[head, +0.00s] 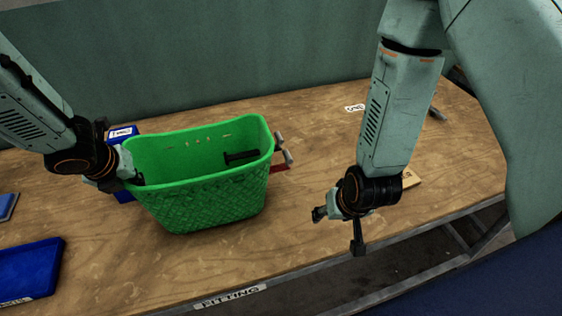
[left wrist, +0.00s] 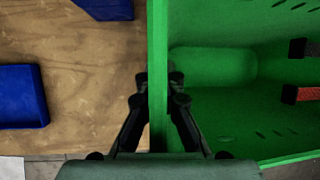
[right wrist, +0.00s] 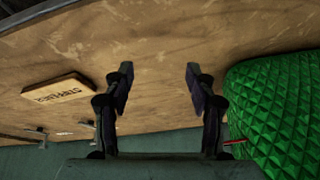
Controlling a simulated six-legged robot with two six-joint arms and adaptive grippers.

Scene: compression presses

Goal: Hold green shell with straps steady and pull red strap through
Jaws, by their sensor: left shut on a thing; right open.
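The green shell (head: 205,200) stands upright on the wooden table, its open top facing up. My left gripper (head: 135,178) is shut on the shell's left rim; in the left wrist view its fingers (left wrist: 160,90) straddle the green wall. A red strap (head: 280,168) sticks out of the shell's right side, near grey end pieces. Inside, a black strap part (head: 241,156) shows on the far right wall; the left wrist view shows a red strap end (left wrist: 305,94) there. My right gripper (head: 338,228) is open and empty, to the right of the shell. The shell's textured side (right wrist: 275,110) shows in the right wrist view.
Blue bins stand at the left (head: 30,270) and behind the shell (head: 122,133). A labelled wooden block (right wrist: 58,90) lies on the table, partly behind my right gripper in the head view. The table front is clear up to its edge.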

